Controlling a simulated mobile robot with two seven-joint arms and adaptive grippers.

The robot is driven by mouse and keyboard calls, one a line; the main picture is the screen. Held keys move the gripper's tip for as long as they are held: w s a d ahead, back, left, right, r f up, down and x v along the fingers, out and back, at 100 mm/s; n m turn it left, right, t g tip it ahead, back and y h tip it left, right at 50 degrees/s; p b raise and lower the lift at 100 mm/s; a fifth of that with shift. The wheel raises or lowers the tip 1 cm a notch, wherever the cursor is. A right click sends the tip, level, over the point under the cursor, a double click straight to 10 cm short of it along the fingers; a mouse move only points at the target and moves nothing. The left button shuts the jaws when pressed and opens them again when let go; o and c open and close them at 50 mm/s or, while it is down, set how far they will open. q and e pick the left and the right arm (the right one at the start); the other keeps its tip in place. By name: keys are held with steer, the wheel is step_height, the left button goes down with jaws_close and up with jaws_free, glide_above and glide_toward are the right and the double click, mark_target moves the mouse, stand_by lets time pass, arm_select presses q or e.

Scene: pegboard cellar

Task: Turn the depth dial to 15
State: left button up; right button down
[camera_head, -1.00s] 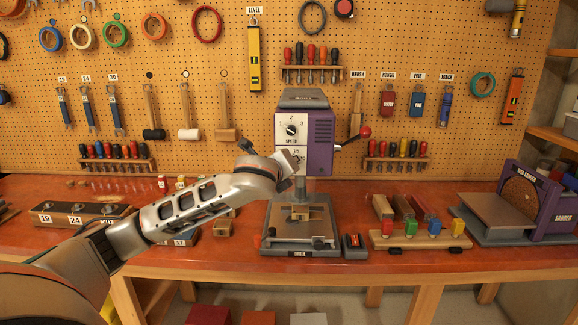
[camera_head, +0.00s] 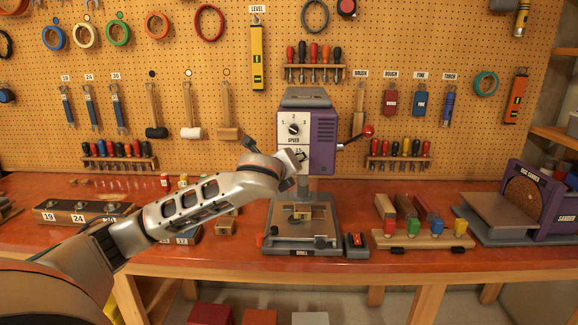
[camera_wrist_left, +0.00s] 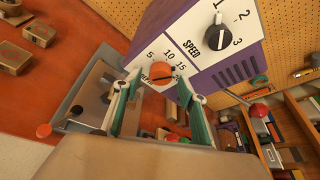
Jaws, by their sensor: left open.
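The purple drill press (camera_head: 322,137) stands on the bench with a white front panel. In the left wrist view the depth dial, a round orange knob (camera_wrist_left: 157,77), sits below the numbers 5, 10 and 15 on the panel (camera_wrist_left: 200,62). A dark mark lies just right of the knob; I cannot tell its pointing exactly. My left gripper (camera_head: 300,158) is at the lower panel and hides most of the dial in the head view. In the wrist view its open fingers (camera_wrist_left: 158,84) stand either side of the knob; contact is unclear. My right gripper is not in view.
The black speed knob (camera_head: 294,130) is just above my left gripper and also shows in the wrist view (camera_wrist_left: 212,32). A red-tipped lever (camera_head: 367,131) sticks out right of the press. The drill's base (camera_head: 290,243) is below. A sander (camera_head: 545,205) stands far right.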

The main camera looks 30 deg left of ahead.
arm_select(q)
steer(key=v, duration=1.1)
steer(key=shift+s, duration=0.35)
steer(key=shift+d, duration=0.1)
steer(key=s+d+f+n+g+h, duration=0.1)
steer(key=d+f+n+h, duration=0.35)
steer(key=f, duration=1.15)
steer(key=s+d+f+n+g+h, duration=0.15)
steer(key=d+f+n, duration=0.35)
steer(key=d+f, duration=0.7)
steer(key=s+f+n, duration=0.5)
steer(key=s+f, duration=0.5)
steer(key=f, duration=0.3)
steer(key=s+f+n, duration=0.6)
steer(key=s+f, duration=0.5)
steer(key=f, duration=0.2)
steer(key=shift+d+g+h, duration=0.3)
steer(key=shift+g, duration=0.15)
